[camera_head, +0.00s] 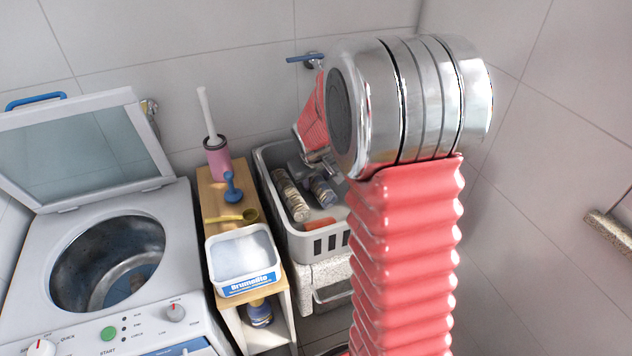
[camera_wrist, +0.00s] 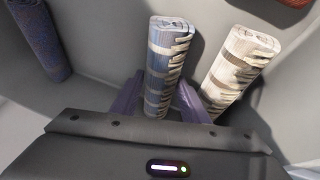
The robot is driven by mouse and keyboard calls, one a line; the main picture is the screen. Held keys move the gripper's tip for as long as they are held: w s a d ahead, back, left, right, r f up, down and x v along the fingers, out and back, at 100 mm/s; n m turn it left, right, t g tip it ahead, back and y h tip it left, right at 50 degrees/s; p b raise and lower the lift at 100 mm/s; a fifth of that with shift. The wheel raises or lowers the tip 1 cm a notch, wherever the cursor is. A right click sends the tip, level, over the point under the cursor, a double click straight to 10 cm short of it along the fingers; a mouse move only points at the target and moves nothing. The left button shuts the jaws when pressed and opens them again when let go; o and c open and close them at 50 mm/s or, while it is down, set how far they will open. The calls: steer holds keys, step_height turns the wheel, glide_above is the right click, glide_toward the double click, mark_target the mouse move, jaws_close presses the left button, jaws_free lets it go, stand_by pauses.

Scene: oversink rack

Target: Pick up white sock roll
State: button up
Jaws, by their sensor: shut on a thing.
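My gripper (camera_wrist: 158,92) has its purple fingers on either side of a blue-grey and white striped roll (camera_wrist: 168,50) and is shut on it. A cream-white roll with brown stripes (camera_wrist: 240,55) lies just to the right, outside the fingers. Which of these is the white sock roll I cannot tell for sure. In the head view the cream roll (camera_head: 290,194) and the blue-grey roll (camera_head: 323,191) lie side by side in the grey basket (camera_head: 331,242). My gripper (camera_head: 312,172) reaches down into the basket there, its fingers hard to make out.
A dark blue roll (camera_wrist: 38,35) lies farther left in the wrist view. An orange-red item (camera_head: 318,225) lies in the basket. A wooden shelf (camera_head: 211,200) with a white tub (camera_head: 242,262) stands left of it, beside an open washing machine (camera_head: 108,262). Tiled walls stand behind.

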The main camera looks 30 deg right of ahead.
steer(key=shift+c, duration=1)
steer(key=shift+r, duration=0.1)
step_height(320, 180, up, 28)
steer(key=shift+m, duration=0.3)
stand_by(0.4)
steer(key=w+a+f+m, duration=0.1)
steer(key=w+a+f, duration=0.1)
steer(key=a+f, duration=0.2)
steer(key=w+a+f+m+h, duration=0.1)
steer(key=a+f, duration=0.3)
steer(key=a, duration=0.4)
steer(key=w+a+f+m+g, duration=0.1)
steer(key=w+a+f, duration=0.2)
steer(key=a, duration=0.4)
steer(key=shift+w+f, duration=0.4)
steer(key=shift+w, duration=0.1)
